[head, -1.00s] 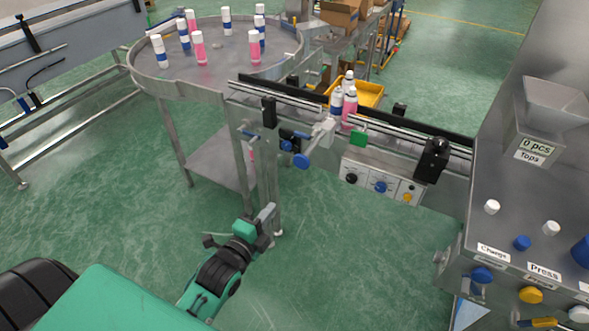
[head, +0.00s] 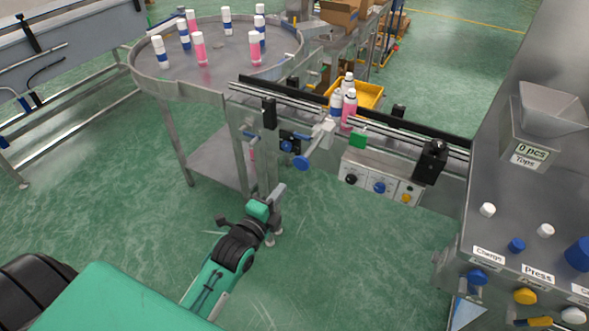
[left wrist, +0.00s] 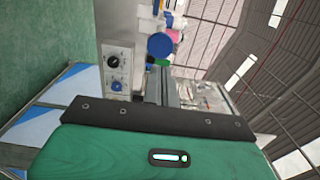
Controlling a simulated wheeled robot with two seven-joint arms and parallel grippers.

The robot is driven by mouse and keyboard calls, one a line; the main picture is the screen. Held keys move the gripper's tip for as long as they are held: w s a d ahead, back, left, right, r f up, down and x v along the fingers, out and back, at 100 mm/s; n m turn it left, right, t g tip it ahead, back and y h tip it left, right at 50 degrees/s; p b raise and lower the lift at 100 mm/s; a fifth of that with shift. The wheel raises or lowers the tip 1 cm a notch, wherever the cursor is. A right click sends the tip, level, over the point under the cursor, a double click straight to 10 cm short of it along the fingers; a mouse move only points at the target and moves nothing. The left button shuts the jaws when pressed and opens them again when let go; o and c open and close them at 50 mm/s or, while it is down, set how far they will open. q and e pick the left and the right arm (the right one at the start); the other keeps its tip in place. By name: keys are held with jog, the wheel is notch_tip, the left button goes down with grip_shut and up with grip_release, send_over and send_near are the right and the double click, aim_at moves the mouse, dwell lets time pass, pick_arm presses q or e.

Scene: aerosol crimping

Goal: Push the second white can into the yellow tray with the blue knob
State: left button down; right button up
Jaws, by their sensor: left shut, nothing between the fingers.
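The blue knob (head: 301,162) sits on the end of a pusher rod at the near side of the conveyor. It also shows in the left wrist view (left wrist: 160,46). A white can with a blue band (head: 336,106) stands on the conveyor beside a pink can (head: 349,112); a white top (head: 348,78) shows just behind them. The yellow tray (head: 370,94) lies behind the conveyor, partly hidden by the rail and cans. My left gripper (head: 280,193) is shut and empty, below and left of the knob, apart from it. My right gripper is out of view.
A round steel table (head: 225,60) with several white and pink cans stands at the back left. A control box (head: 380,181) hangs under the conveyor. A press machine (head: 535,215) with knobs stands at the right. The green floor in front is clear.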

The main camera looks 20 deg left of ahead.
pick_arm(q)
jog(key=p, duration=0.2)
send_near(314, 143)
jog(key=shift+s+f, duration=0.25)
jog(key=shift+s, duration=0.3)
jog(key=shift+s+f, duration=0.3)
jog(key=shift+s, duration=0.25)
jog(key=shift+w, duration=0.1)
jog(key=w, duration=0.3)
jog(key=w+b, duration=0.1)
jog(key=w, duration=0.3)
jog(key=w+b, duration=0.1)
jog(key=w, duration=0.3)
jog(key=shift+d+f, duration=0.1)
jog(key=shift+d, duration=0.25)
jog(key=shift+w+b, duration=0.4)
jog(key=shift+w, duration=0.1)
jog(key=shift+r, duration=0.3)
jog(key=shift+r, duration=0.15)
jog(key=shift+s, duration=0.1)
